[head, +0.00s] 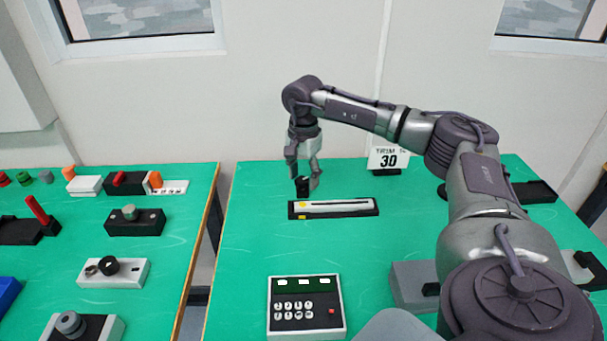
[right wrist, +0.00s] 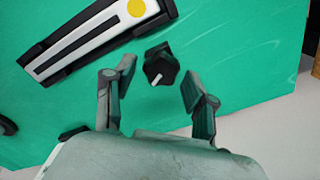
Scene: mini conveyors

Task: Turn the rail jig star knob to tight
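The rail jig (head: 372,211) is a black base with a long white slotted rail, lying on the green table in the head view. It also shows at the upper left of the right wrist view (right wrist: 52,75), with a yellow dot at one end. A black lobed knob (right wrist: 160,66) with a white pointer mark is beside the rail. My right gripper (head: 304,183) is above the table at the rail's far side. In the right wrist view its fingers (right wrist: 158,79) stand apart on either side of the knob, with gaps visible. My left gripper is not in view.
A keypad box (head: 339,318) stands at the front of this table, with a grey block (head: 408,282) to its right. A "TRIM 30" sign (head: 388,158) stands behind. A second table at left holds several fixtures, beyond a gap.

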